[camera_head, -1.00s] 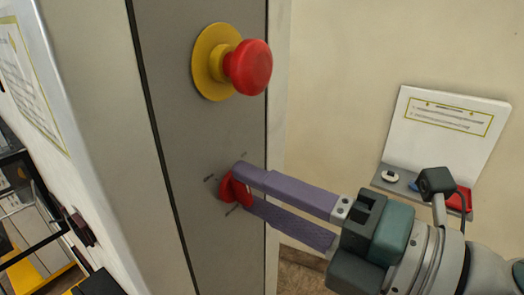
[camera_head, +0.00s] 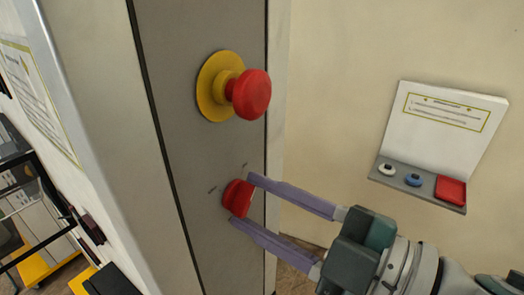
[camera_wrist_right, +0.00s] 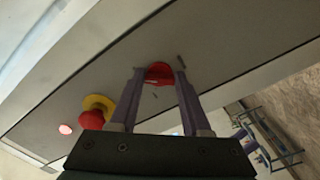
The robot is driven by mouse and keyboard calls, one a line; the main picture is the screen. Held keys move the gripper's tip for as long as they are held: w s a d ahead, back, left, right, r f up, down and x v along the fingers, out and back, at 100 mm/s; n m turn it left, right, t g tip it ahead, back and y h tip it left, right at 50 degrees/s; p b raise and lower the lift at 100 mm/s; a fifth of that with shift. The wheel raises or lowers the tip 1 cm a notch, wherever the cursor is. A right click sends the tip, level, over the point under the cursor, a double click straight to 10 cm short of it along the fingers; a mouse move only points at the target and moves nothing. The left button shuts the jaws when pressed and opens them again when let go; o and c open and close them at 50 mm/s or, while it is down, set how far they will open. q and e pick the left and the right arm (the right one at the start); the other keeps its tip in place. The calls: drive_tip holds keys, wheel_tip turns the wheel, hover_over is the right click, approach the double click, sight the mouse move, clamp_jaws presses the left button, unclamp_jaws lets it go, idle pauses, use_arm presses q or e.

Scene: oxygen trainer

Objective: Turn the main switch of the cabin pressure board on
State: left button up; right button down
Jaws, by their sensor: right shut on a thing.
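The main switch is a red rotary knob (camera_head: 236,198) low on the grey front of the cabin pressure board (camera_head: 185,130). Small dark marks sit on the panel around it. My right gripper (camera_head: 243,199) is shut on the knob, one purple finger on its upper right side and one on its lower side. In the right wrist view the red knob (camera_wrist_right: 159,72) sits between the two fingertips (camera_wrist_right: 158,78). My left gripper is in neither view.
A red mushroom button (camera_head: 251,94) on a yellow collar sticks out above the switch. A white sign (camera_head: 445,120) with a small shelf holding white, blue and red items is on the wall at right. The space between the sign and panel is clear.

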drive_tip(key=shift+m, duration=0.7)
drive_tip(key=shift+c, duration=1.8)
unclamp_jaws()
drive_tip(key=shift+d, duration=0.1)
drive_tip(key=b+v, duration=0.3)
drive_tip(key=v, duration=0.7)
